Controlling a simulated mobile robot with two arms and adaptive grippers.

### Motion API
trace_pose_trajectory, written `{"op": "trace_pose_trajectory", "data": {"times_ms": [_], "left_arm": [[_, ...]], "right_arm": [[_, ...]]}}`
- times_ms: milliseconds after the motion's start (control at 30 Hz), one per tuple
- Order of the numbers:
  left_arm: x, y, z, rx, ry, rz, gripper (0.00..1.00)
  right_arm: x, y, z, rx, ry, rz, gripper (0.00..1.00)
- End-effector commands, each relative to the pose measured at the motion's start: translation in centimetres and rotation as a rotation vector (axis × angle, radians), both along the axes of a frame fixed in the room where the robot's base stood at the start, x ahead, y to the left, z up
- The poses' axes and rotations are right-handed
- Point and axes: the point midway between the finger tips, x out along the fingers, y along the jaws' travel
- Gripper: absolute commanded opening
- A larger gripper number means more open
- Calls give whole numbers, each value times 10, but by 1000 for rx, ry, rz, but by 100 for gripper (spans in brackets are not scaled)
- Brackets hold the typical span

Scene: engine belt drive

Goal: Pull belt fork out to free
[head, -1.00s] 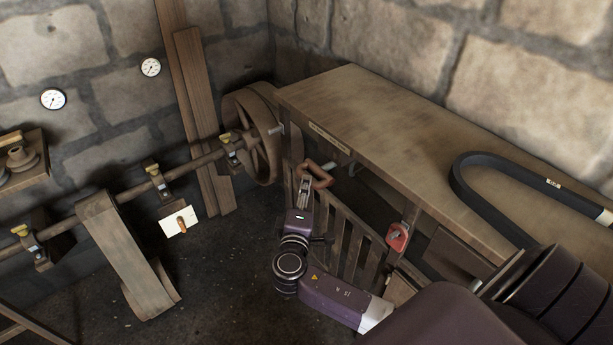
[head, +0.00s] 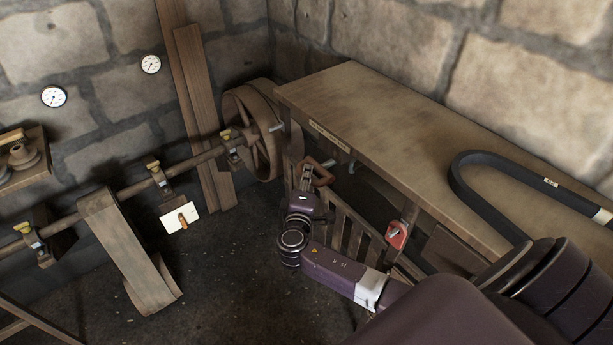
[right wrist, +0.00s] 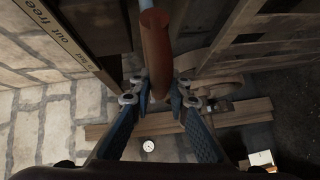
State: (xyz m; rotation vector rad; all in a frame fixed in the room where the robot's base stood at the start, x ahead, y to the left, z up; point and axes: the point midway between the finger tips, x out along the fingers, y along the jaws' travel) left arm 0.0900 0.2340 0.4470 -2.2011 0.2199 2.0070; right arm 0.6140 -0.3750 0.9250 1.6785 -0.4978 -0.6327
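The belt fork's handle (head: 320,170) is a red-brown grip at the near left end of the bench, below its label. My right gripper (head: 306,180) is at this handle. In the right wrist view the handle (right wrist: 155,45) runs as a round red-brown bar between the two fingers of the right gripper (right wrist: 160,93). The fingers sit close on both sides of the bar and appear shut on it. The fork's far parts are hidden under the bench. My left gripper is not in view.
A pulley wheel (head: 260,130), shaft and flat belt (head: 125,250) lie left. The floor between is clear.

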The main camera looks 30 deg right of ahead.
Motion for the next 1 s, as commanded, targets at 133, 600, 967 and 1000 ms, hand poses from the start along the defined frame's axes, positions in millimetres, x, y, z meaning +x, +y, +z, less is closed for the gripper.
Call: {"op": "trace_pose_trajectory", "data": {"times_ms": [133,600,967,1000], "left_arm": [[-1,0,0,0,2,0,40],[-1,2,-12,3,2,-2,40],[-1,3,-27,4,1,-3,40],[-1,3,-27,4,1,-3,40]], "right_arm": [[0,0,-1,0,1,0,0],[-3,39,-6,8,1,5,0],[-8,100,-3,3,3,5,0],[-8,102,-3,3,3,5,0]]}}
